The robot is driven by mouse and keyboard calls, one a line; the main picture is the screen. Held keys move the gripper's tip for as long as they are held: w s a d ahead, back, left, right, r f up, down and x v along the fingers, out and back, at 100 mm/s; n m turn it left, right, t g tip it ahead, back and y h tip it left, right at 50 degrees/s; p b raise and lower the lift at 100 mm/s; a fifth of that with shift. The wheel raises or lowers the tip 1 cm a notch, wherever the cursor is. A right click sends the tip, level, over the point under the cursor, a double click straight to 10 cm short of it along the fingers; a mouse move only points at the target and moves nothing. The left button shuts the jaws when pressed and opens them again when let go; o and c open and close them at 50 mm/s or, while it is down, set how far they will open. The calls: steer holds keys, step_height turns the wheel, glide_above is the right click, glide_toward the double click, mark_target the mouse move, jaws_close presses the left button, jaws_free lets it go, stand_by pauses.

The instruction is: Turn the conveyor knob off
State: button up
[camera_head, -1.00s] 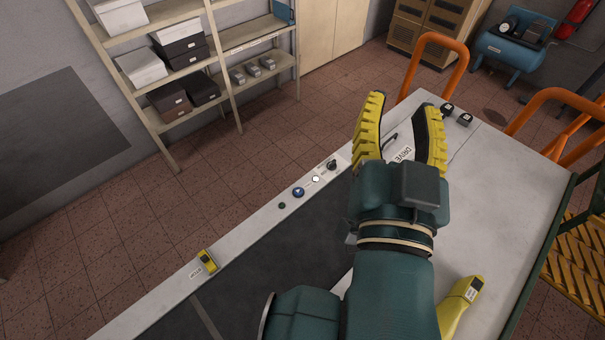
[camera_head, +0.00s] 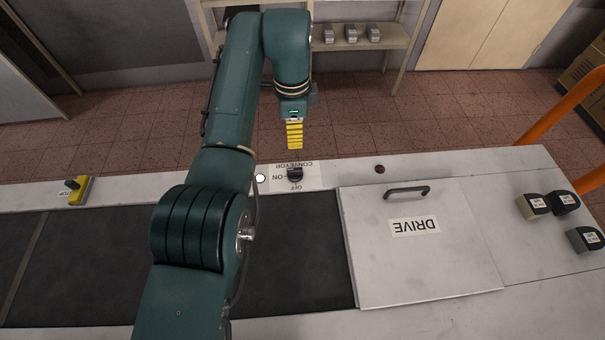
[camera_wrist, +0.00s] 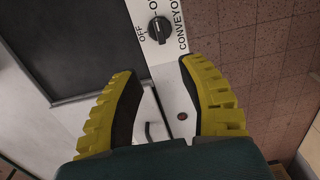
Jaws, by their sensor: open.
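The black conveyor knob (camera_head: 294,174) sits on a white label plate (camera_head: 313,180) on the conveyor's far rail. The plate reads CONVEYOR, ON and OFF. The knob's grip bar lies along the rail, in line with the ON mark, and OFF is on the near side. In the wrist view the knob (camera_wrist: 160,30) is fully visible beyond the fingertips. My gripper (camera_head: 294,147) points down in the head view, at the far side of the knob and apparently above it. Its yellow fingers are spread and empty in the wrist view (camera_wrist: 157,68), not touching the knob.
A white lamp (camera_head: 260,178) is left of the knob and a dark red button (camera_head: 380,169) right of it. The DRIVE cover (camera_head: 430,265) has a raised handle (camera_head: 407,192). A yellow STOP box (camera_head: 78,189) stands farther left. Several black-topped blocks (camera_head: 562,202) sit far right.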

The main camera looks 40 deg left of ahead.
mark_target(296, 169)
step_height(296, 169, down, 16)
steer(key=b, duration=0.3)
steer(key=shift+d+r, duration=0.1)
steer(key=shift+r, duration=0.15)
jaws_close()
